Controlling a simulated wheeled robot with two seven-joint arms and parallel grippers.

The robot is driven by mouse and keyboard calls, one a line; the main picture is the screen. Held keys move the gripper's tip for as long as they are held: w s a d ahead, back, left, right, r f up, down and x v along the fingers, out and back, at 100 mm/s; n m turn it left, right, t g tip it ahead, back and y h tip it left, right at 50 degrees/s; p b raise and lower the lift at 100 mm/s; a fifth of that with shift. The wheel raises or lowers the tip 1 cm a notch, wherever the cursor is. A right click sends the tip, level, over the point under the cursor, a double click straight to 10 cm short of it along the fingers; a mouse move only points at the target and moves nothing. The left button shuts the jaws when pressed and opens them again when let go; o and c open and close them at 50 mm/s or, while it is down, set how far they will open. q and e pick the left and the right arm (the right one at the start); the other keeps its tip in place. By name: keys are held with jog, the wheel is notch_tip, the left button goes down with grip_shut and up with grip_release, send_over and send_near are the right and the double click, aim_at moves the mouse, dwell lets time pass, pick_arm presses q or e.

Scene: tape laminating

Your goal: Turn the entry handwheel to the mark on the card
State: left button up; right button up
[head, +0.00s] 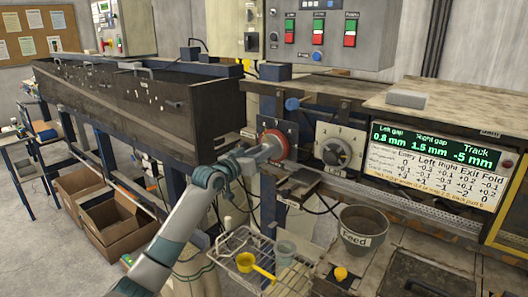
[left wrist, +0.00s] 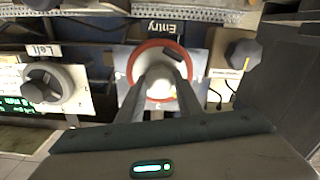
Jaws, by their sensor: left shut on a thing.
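The entry handwheel (head: 281,141) has a red rim and sits on a light plate on the machine's front. In the left wrist view the red-rimmed wheel (left wrist: 134,62) shows below an upside-down "Entry" label (left wrist: 162,27). My left gripper (head: 262,151) is at the wheel's face. Its two fingers (left wrist: 165,88) are shut on the wheel's centre part, which they partly hide. The card (head: 430,180), with columns headed Entry, Left, Right, Exit and Fold, is below a green-lit display (head: 435,143) reading left gap 0.8 mm, right gap 1.5 mm, track -5 mm. My right gripper is out of view.
The Left dial (head: 338,147) with a dark knob is right of the entry wheel; it also shows in the wrist view (left wrist: 45,88). Another dark knob (left wrist: 243,53) is beside the entry plate. A feed bucket (head: 363,228) and wire rack (head: 250,262) stand below.

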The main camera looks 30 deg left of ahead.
pick_arm(q)
jog(key=shift+m, duration=0.4)
jog(key=shift+d+m+b, duration=0.15)
jog(key=shift+m+b, duration=0.2)
jog(key=shift+m, duration=7.05)
jog(key=o, duration=1)
jog(key=shift+o, duration=0.2)
jog(key=shift+f, duration=0.1)
